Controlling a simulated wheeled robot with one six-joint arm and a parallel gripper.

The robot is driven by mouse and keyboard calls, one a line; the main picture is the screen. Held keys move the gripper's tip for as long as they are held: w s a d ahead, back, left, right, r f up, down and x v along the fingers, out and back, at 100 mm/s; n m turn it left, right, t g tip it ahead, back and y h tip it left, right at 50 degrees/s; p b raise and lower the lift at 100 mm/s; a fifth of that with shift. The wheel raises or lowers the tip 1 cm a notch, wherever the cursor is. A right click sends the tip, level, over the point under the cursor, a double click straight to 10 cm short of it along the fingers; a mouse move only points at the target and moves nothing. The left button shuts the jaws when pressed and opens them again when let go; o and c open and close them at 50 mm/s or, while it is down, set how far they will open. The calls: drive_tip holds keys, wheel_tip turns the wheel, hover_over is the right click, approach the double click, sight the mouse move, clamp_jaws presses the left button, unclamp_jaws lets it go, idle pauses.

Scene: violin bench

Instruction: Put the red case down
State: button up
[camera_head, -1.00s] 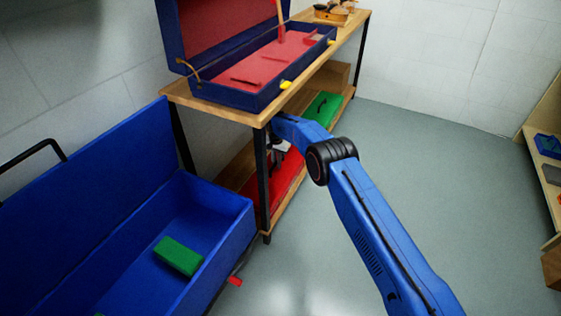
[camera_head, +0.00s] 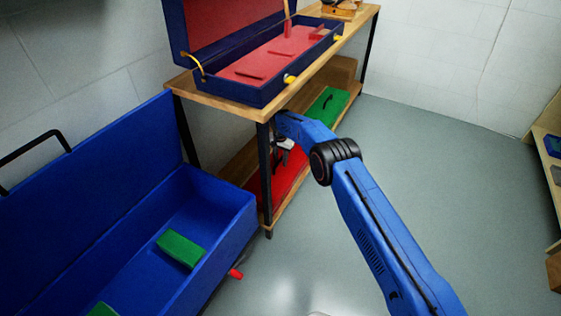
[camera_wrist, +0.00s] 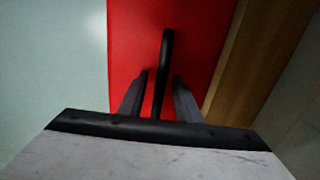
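The red case (camera_head: 292,176) lies flat on the lower shelf of the wooden bench, partly hidden behind a bench leg and my arm. In the wrist view the red case (camera_wrist: 135,40) fills the middle, with its black handle (camera_wrist: 166,45) standing up toward me. My gripper (camera_wrist: 160,76) has one finger on each side of the handle, with a narrow gap showing, so it looks open around the handle. In the head view my gripper (camera_head: 280,158) is small, below the bench top and just above the case.
A green case (camera_head: 327,104) lies farther back on the lower shelf (camera_head: 238,160). An open dark-blue case (camera_head: 250,94) with red lining stands on the bench top (camera_head: 215,95). A large open blue case (camera_head: 228,207) stands at the left. The floor to the right is clear.

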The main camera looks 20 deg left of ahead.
wheel_tip(320, 180, up, 8)
drive_tip(key=shift+f, duration=0.2)
idle(0.6)
